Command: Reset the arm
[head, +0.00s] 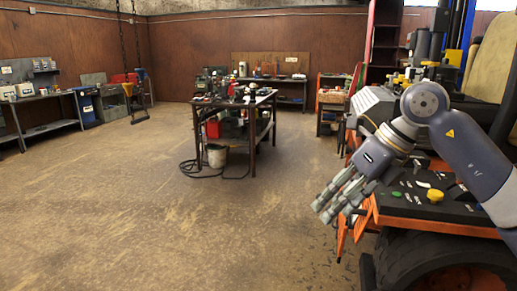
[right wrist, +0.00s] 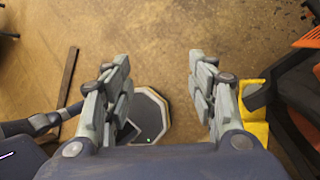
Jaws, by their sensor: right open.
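My right arm comes in from the right edge of the head view, in front of the orange and black mower. My right gripper (head: 335,207) points down and to the left, beside the mower's side panel. In the right wrist view the same gripper (right wrist: 160,85) has its two fingers wide apart, with nothing between them but the floor and a dark flat-topped shape below. It is open and empty. My left gripper does not show in the head view.
The mower (head: 410,205) fills the right side, with a yellow knob (head: 435,196) and a black tyre (head: 440,262). A dark workbench (head: 235,103) stands mid-room with a white bucket (head: 217,155) below. Benches line the walls. The brown floor (head: 150,220) at left is clear.

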